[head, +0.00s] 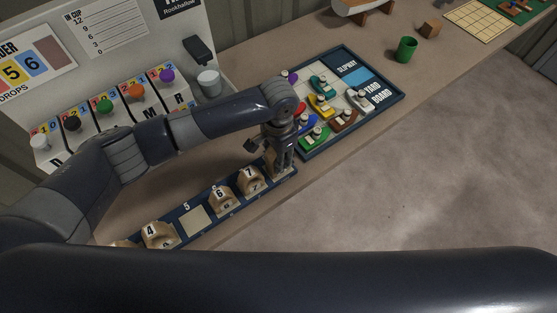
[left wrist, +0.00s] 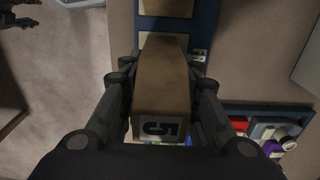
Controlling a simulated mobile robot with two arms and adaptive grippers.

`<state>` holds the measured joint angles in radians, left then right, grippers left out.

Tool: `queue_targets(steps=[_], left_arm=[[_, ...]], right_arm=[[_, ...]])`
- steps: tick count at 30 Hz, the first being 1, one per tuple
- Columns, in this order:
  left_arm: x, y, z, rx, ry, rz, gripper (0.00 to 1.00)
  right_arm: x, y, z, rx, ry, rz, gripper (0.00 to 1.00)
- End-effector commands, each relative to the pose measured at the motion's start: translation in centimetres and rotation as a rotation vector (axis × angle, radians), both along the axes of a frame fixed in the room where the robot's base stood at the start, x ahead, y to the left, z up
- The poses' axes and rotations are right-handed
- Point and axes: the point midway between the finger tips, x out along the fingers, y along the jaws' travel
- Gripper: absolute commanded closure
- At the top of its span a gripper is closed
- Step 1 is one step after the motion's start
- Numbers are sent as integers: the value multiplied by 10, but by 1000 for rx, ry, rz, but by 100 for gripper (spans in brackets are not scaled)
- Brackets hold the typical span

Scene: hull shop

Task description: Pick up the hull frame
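The hull frame, a wooden block marked 5 (left wrist: 161,90), lies between the fingers of my left gripper (left wrist: 163,75) in the left wrist view. The fingers press close on both its sides. In the head view my left gripper (head: 282,158) points down over the right end of the dark blue rack (head: 235,207), past frame 7, and mostly hides the block. Slot 5 (head: 195,221) of the rack is empty. Part of what looks like my right gripper (left wrist: 18,17) shows in the corner of the left wrist view; its fingers are unclear.
Frames 4 (head: 158,235), 6 (head: 221,200) and 7 (head: 250,181) stand in the rack. The yard board (head: 383,95) with coloured boats is just right of the gripper. A panel with coloured knobs (head: 105,105) stands behind. A green cup (head: 405,50) is farther along the bench.

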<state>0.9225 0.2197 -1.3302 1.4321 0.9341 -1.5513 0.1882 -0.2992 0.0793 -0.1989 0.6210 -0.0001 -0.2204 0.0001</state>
Motion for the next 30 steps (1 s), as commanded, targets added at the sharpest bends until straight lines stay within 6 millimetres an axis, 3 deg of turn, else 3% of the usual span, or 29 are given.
queue_targets(steps=[14,20,30], left_arm=[[1,0,7,-2,-1,1,100],[1,-1,37,-4,-4,-2,100],[-77,-20,40,-3,1,-6,100]], right_arm=[[-4,-2,-4,-2,6,1,47],[-3,-2,-17,-2,5,1,47],[-1,-1,-30,-1,1,2,47]])
